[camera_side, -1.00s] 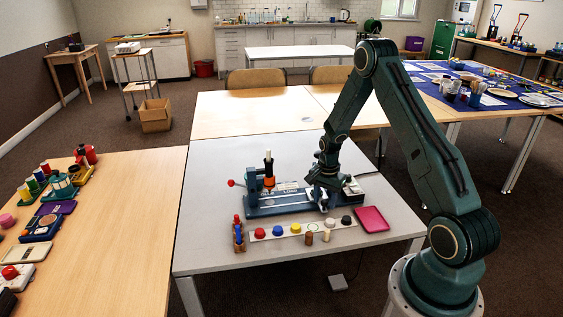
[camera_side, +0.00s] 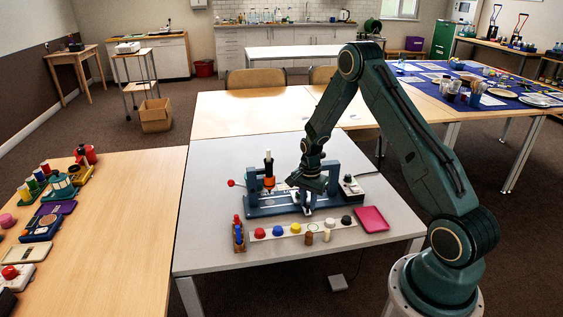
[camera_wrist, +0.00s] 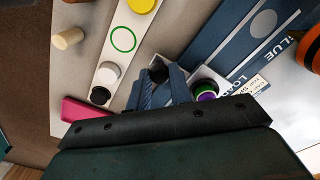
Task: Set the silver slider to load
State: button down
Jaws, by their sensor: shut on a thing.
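The blue machine (camera_side: 262,211) lies across the grey table, with its long base running left to right. My gripper (camera_side: 307,200) is down at its front edge, near the middle, shut on the small silver slider (camera_side: 307,211), which shows just below the fingers. In the wrist view my gripper (camera_wrist: 160,82) shows two blue fingers close together around a dark gap. They hide most of what they hold. A LOAD label (camera_wrist: 235,75) lies to the right of the fingers, with GLUE lettering (camera_wrist: 285,50) farther right. I cannot read the slider's exact setting.
A pale strip with coloured knobs (camera_side: 262,233) lies in front of the machine, close to my gripper. A pink tray (camera_side: 371,218) is at the right. An orange part (camera_side: 269,181) stands on the machine's left.

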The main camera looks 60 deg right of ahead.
jog(key=shift+w+a, duration=1.05)
jog(key=c, duration=1.3)
grip_release()
jog(key=shift+o, duration=0.2)
notch_tip(320, 180, up, 14)
